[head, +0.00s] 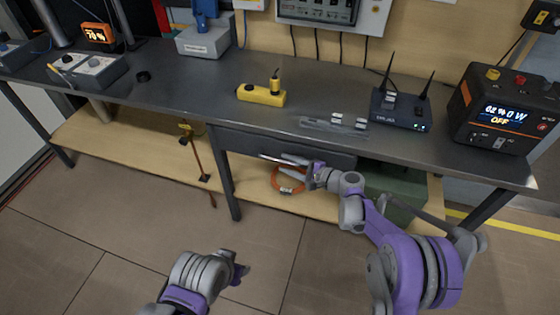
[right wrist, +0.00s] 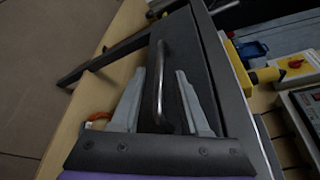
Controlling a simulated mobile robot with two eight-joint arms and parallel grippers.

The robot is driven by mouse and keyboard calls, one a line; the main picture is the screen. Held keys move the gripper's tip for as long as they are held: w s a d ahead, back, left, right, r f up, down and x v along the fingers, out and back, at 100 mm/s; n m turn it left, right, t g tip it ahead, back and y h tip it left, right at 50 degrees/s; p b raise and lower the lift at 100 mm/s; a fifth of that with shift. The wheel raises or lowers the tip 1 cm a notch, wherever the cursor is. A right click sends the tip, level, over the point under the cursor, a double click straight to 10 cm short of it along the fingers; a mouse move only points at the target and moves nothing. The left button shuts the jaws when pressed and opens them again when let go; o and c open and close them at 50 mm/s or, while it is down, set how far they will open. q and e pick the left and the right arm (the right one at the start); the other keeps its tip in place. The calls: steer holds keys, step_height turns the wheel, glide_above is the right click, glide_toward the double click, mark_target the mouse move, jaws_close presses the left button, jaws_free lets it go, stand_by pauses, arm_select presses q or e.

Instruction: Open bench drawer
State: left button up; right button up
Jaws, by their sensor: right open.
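The bench drawer (head: 245,143) is a dark front under the grey bench top, and it looks shut in the head view. Its bar handle (right wrist: 160,82) shows in the right wrist view, between the two fingers of my right gripper (right wrist: 158,95). The fingers are open, one on each side of the handle; I cannot tell whether either touches it. In the head view my right gripper (head: 287,164) is at the drawer front and hides part of it. My left gripper (head: 240,270) hangs low over the floor, away from the bench; its jaw state is unclear.
On the bench top (head: 200,95) are a yellow handheld device (head: 261,95), a black router (head: 400,110) and a power station (head: 504,108). An orange cable coil (head: 288,187) lies on the lower shelf (head: 130,150). A bench leg (head: 226,175) stands left of the drawer.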

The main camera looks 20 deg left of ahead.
mark_target(284, 162)
steer(key=shift+x, duration=1.8)
jaws_close()
